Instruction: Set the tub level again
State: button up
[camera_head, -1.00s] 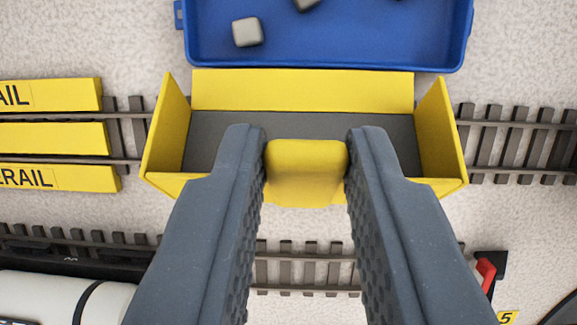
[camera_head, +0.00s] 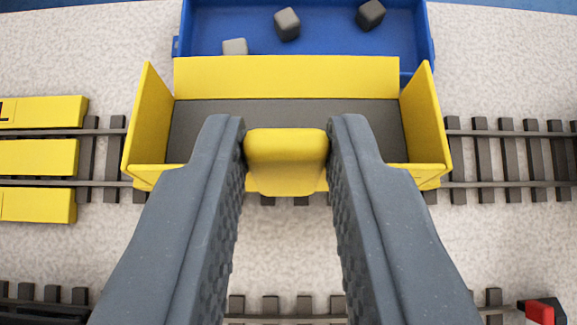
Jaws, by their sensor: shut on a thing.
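The yellow tub (camera_head: 286,78) has a dark grey floor and stands over a rail track in the upper middle of the view. It looks empty. A yellow block-like grip (camera_head: 286,160) sits at its near side. My gripper (camera_head: 286,150) is shut on this grip, with one dark finger on each side. The fingers hide part of the tub's near wall. I cannot tell exactly how far the tub is tilted.
A blue tray (camera_head: 335,35) with several grey cubes (camera_head: 287,23) lies just beyond the tub. Yellow lettered blocks (camera_head: 38,157) lie on the track at the left. Track (camera_head: 510,155) runs clear to the right. A red and black piece (camera_head: 540,311) is at the lower right.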

jog(key=shift+s+d+f+t+b, duration=0.2)
jog(key=shift+s+f+t+b, duration=0.25)
jog(key=shift+b, duration=0.3)
jog(key=shift+s+a+b, duration=0.1)
jog(key=shift+s+b, duration=0.05)
jog(key=shift+b, duration=0.4)
jog(key=shift+t, duration=0.25)
jog(key=shift+r, duration=0.15)
jog(key=o, duration=0.8)
jog(key=shift+c, duration=0.2)
jog(key=v, duration=1.3)
jog(key=shift+s+p, duration=0.35)
jog(key=shift+s, duration=0.1)
jog(key=shift+r, duration=0.2)
